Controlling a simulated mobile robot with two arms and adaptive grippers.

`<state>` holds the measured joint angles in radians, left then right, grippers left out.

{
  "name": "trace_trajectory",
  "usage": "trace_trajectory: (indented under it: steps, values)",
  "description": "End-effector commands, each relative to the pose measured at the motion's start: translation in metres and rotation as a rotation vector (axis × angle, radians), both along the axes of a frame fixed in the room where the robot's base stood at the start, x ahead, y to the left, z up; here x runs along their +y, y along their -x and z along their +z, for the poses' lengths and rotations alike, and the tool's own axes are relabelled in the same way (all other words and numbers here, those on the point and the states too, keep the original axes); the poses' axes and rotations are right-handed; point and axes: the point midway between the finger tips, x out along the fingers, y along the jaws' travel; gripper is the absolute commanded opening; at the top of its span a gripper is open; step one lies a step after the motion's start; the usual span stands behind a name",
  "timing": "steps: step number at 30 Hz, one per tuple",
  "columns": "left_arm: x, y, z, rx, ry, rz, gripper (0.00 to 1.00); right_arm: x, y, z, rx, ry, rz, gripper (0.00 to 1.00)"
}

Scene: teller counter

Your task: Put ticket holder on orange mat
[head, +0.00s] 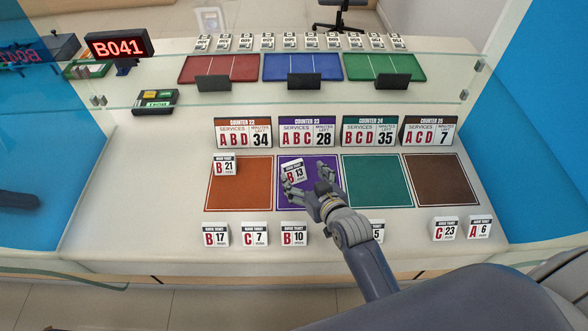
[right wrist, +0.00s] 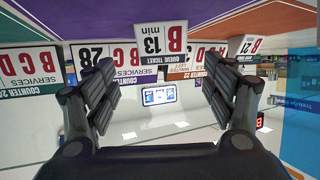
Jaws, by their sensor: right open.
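The orange mat (head: 240,192) lies on the counter in front of the Counter 22 sign. A white ticket holder marked B 21 (head: 224,165) stands at its back left corner. A ticket holder marked B 13 (head: 292,171) stands on the purple mat (head: 297,204), slightly turned. My right gripper (head: 307,176) is open over the purple mat, its fingers pointing toward the B 13 holder. In the right wrist view, upside down, the B 13 holder (right wrist: 152,38) shows beyond and between the spread fingers, with no grip visible. My left gripper is not in view.
Teal (head: 376,184) and brown (head: 435,182) mats lie to the right. Several ticket holders, including B 10 (head: 294,234) and C 23 (head: 447,230), line the front; my arm partly hides one. Counter signs (head: 307,132) stand behind the mats, before a glass screen.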

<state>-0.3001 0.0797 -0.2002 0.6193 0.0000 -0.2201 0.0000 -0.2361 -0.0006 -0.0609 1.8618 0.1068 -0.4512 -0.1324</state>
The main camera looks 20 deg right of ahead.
Motion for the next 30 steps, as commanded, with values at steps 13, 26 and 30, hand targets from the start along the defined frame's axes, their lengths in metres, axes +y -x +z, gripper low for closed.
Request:
trace_trajectory:
  steps: [13,26,30]
  values:
    - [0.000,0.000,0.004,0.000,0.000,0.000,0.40,0.006,-0.032,-0.014,0.001,-0.003,0.000,0.77]
    - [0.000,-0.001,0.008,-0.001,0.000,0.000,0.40,0.011,-0.065,-0.031,0.000,-0.001,-0.001,0.77]
    - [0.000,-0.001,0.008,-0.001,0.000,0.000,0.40,0.011,-0.065,-0.031,0.000,-0.001,-0.001,0.77]
